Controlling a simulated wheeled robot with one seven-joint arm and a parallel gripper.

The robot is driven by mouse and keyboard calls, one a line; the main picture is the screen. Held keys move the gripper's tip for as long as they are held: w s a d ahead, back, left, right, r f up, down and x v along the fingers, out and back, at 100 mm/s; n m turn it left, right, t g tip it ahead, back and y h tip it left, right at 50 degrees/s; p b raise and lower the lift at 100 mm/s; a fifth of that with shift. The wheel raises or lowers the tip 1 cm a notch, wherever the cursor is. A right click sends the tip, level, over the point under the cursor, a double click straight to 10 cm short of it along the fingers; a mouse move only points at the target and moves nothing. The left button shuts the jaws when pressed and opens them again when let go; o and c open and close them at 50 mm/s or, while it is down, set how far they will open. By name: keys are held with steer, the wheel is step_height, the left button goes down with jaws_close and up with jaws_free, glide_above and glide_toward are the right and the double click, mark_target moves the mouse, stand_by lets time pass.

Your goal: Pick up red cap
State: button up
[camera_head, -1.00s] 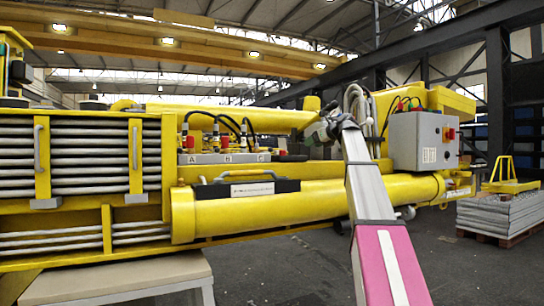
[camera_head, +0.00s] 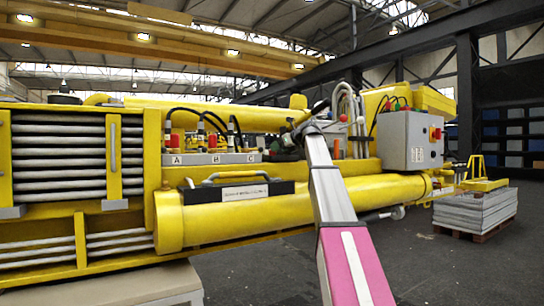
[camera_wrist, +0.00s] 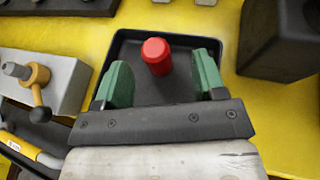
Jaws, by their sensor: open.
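A red cap (camera_wrist: 157,57) stands up from a black tray (camera_wrist: 140,92) in the wrist view. My gripper (camera_wrist: 162,66) is open, with one green finger on each side of the cap. There are gaps between the cap and both fingers. In the head view my gripper (camera_head: 290,142) is at the machine, just right of the block marked A, B, C. The cap between my fingers cannot be made out clearly there.
A grey block (camera_head: 212,158) with cables and red pieces stands left of my gripper. A black tray with a handle (camera_head: 238,191) sits in front. A grey control box (camera_head: 410,140) is to the right. In the wrist view a valve with an orange handle (camera_wrist: 38,78) lies left and a dark block (camera_wrist: 280,40) right.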

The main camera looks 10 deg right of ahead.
steer(key=x, duration=0.5)
steer(key=shift+s+a, duration=0.2)
steer(key=c, duration=1)
steer(key=shift+r, duration=0.15)
